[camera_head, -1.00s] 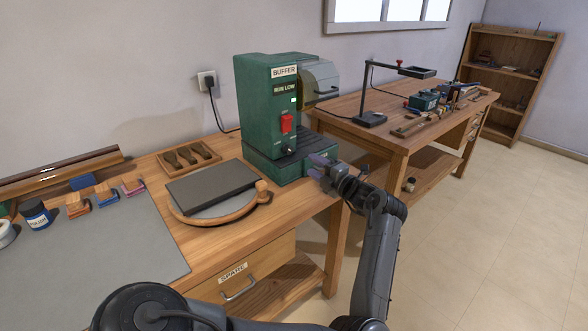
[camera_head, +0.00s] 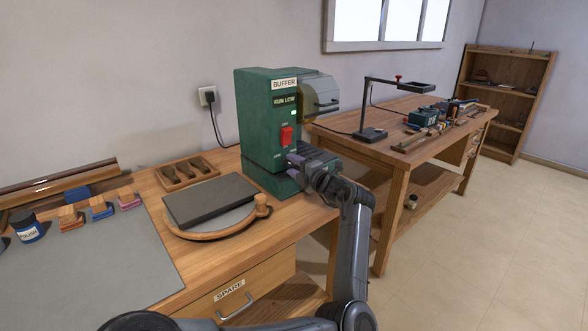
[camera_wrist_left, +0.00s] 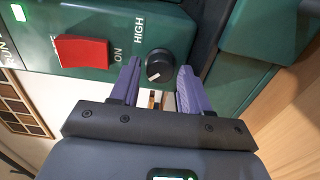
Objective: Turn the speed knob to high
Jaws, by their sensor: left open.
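The green buffer machine (camera_head: 258,125) stands on the wooden bench, its display (camera_head: 285,100) reading RUN LOW. The dark round speed knob (camera_wrist_left: 160,66) shows in the left wrist view on the green panel, near the word HIGH (camera_wrist_left: 139,31). A pale mark on the knob points toward the lower left of that view. My left gripper (camera_head: 303,161) is open in front of the machine's lower front; its purple fingers (camera_wrist_left: 159,71) point at the knob, one to each side in the picture. I cannot tell whether they touch it. The knob is hidden in the head view. My right gripper is not in view.
A red switch (camera_wrist_left: 82,51) sits close to the knob, beside the word ON. A dark slab (camera_head: 210,200) and a tool tray (camera_head: 186,171) are on the bench left of the machine. A second bench (camera_head: 375,150) stands behind at the right.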

